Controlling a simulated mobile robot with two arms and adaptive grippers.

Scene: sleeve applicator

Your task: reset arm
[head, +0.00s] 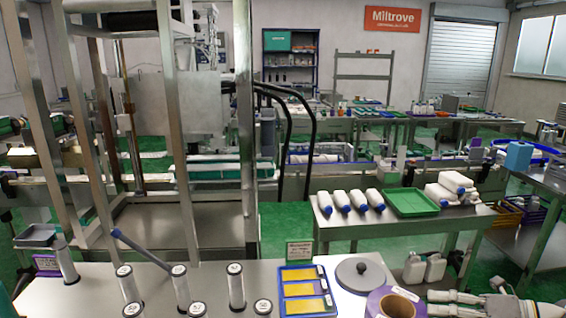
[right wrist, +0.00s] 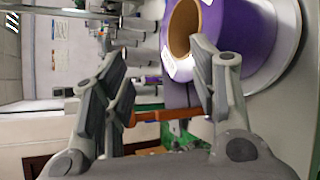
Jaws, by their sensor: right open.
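My right gripper (head: 438,303) shows at the bottom right of the head view, at the near edge of the steel table, to the right of the purple roll (head: 378,302). In the right wrist view my right gripper (right wrist: 158,80) has its two fingers spread wide apart. I see nothing held between them. The purple roll (right wrist: 236,35) with its brown core lies beyond the right-hand finger there; I cannot tell whether they touch. My left gripper is not in the head view.
The steel table (head: 245,270) carries several upright capped cylinders (head: 181,288), a blue tray (head: 309,268) with yellow pieces and a grey round lid (head: 361,273). A side table behind holds white bottles (head: 342,201) and a green tray (head: 411,203). A metal frame (head: 180,130) stands at left.

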